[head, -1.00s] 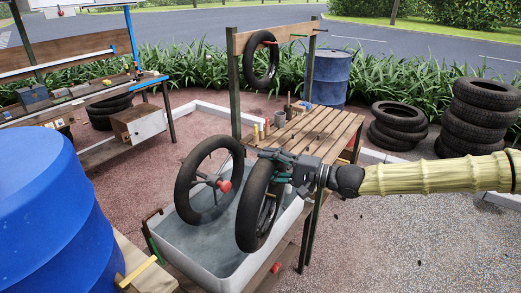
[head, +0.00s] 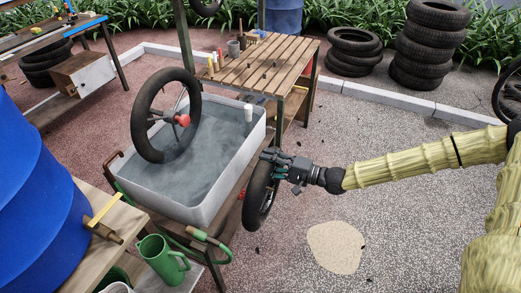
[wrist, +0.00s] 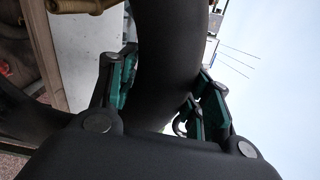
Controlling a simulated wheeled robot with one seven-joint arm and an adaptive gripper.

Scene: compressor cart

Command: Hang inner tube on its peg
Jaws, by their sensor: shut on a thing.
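My gripper (head: 276,163) is shut on a black inner tube (head: 259,198), holding it by its upper part. The tube hangs upright, seen nearly edge-on, just right of the grey wash tub. In the wrist view the tube (wrist: 165,60) runs between the teal-padded fingers of my gripper (wrist: 160,95). Only the bottom of another black ring (head: 207,6) shows at the top edge of the head view. The pegs and their board are out of the head view now.
A wheel with a red hub (head: 148,130) stands at the grey tub (head: 205,214). A slatted table (head: 262,65) is behind. Tyre stacks (head: 430,50) stand at the back right. A blue barrel (head: 35,190) and green watering can (head: 160,262) are front left. Gravel at right is mostly clear.

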